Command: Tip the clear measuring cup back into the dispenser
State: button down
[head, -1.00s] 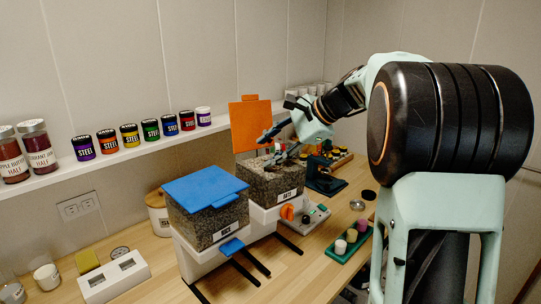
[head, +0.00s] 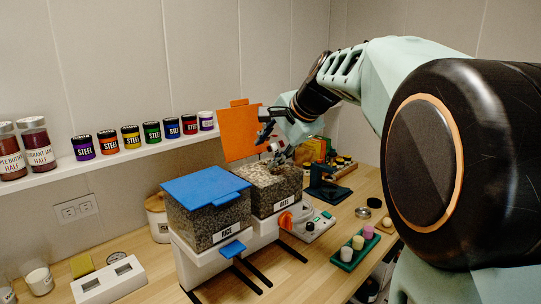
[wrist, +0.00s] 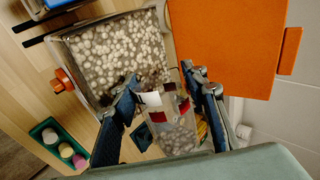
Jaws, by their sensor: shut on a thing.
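The dispenser (head: 205,262) has two clear bins, one marked RICE (head: 208,226) under a blue lid (head: 204,186) and one marked OATS (head: 282,197). The OATS bin's orange lid (head: 240,131) stands open, and the wrist view shows pale pieces inside that bin (wrist: 60,48). My gripper (head: 272,132) is above the OATS bin's back right side. In the wrist view my gripper (wrist: 162,90) is shut on the clear measuring cup (wrist: 172,112), which has red and white marks. Pale pieces show in the cup. In the head view the cup is too small to judge its tilt.
A green tray (head: 348,262) with several small coloured pieces lies to the right of the dispenser. Coloured jars (head: 131,138) line the wall shelf. A white box (head: 108,280) stands at front left.

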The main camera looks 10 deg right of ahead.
jog(key=shift+s+a+f+n+t+h+b, duration=0.2)
jog(key=shift+a+n+t+h+b, duration=0.15)
jog(key=shift+n+t+h+b, duration=0.45)
jog(key=shift+r+h, duration=0.15)
jog(key=shift+h, duration=0.15)
